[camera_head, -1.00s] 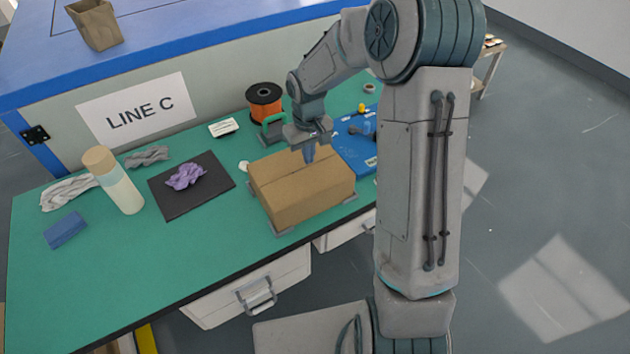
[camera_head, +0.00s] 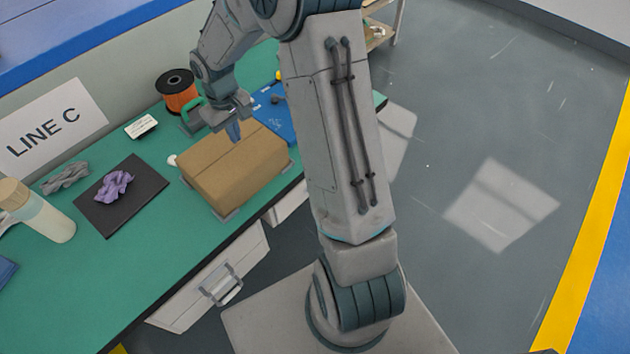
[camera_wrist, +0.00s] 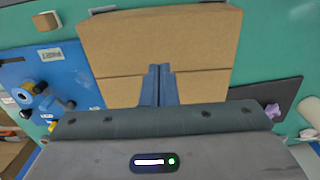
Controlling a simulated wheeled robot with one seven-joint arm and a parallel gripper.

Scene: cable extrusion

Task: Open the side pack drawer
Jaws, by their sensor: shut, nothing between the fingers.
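Two white drawer fronts show under the green workbench (camera_head: 150,262) in the head view. The nearer drawer (camera_head: 190,300) has a metal bar handle (camera_head: 221,287). The farther drawer (camera_head: 287,207) is partly hidden behind my arm. I cannot tell which one is the side pack drawer. My gripper (camera_head: 234,131) is over the top of a closed cardboard box (camera_head: 225,178), away from both drawers. In the wrist view its blue fingers (camera_wrist: 158,86) are together with nothing between them, in front of the box (camera_wrist: 200,45).
A black mat (camera_head: 140,205) with a purple cloth (camera_head: 115,187), a bottle (camera_head: 45,215) and an orange spool (camera_head: 177,92) are on the bench. A blue board (camera_head: 275,112) lies beyond the box. The grey floor on the right (camera_head: 470,120) is clear.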

